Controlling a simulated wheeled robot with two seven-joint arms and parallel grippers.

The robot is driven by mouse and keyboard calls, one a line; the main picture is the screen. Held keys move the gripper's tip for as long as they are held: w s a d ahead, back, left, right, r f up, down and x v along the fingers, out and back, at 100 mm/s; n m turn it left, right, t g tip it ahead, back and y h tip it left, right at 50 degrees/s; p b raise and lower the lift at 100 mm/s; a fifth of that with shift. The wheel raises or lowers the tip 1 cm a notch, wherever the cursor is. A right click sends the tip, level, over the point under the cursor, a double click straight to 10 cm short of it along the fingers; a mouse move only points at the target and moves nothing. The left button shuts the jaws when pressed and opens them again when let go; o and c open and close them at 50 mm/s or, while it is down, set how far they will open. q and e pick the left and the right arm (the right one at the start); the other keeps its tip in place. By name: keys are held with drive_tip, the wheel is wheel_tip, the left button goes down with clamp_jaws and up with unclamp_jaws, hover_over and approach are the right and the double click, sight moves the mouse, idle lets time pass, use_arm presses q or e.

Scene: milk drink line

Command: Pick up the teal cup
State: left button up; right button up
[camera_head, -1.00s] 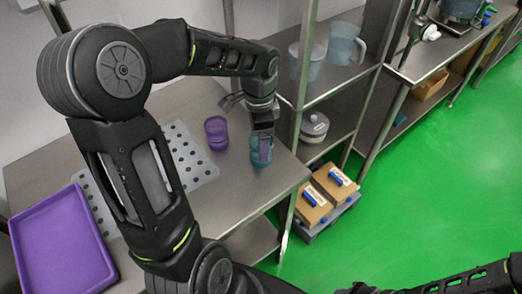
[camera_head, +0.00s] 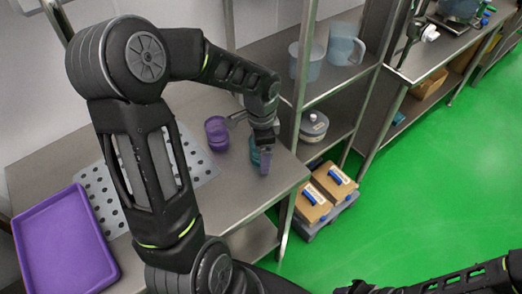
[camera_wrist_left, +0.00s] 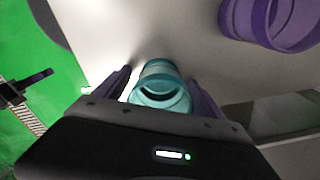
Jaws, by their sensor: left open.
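The teal cup (camera_head: 254,153) stands on the steel table near its right end, partly hidden behind my left gripper in the head view. My left gripper (camera_head: 263,158) points down at the cup. In the left wrist view the teal cup (camera_wrist_left: 161,84) sits between the two open purple-padded fingers of my left gripper (camera_wrist_left: 160,92), with a finger on each side. A gap shows beside the cup, and I cannot tell whether either finger touches it. My right gripper is not visible; only part of that arm shows at the lower right.
A purple cup (camera_head: 216,132) stands close by, left of the teal cup; it also shows in the left wrist view (camera_wrist_left: 275,22). A perforated mat (camera_head: 105,203) and a purple tray (camera_head: 65,245) lie further left. A shelf post (camera_head: 292,125) rises just right of the gripper.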

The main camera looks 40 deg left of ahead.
use_arm(q)
drive_tip(key=c, duration=1.4)
drive_tip(key=shift+r, duration=0.1)
drive_tip(key=shift+c, duration=0.2)
wheel_tip(320, 180, up, 10)
drive_tip(key=b, duration=0.1)
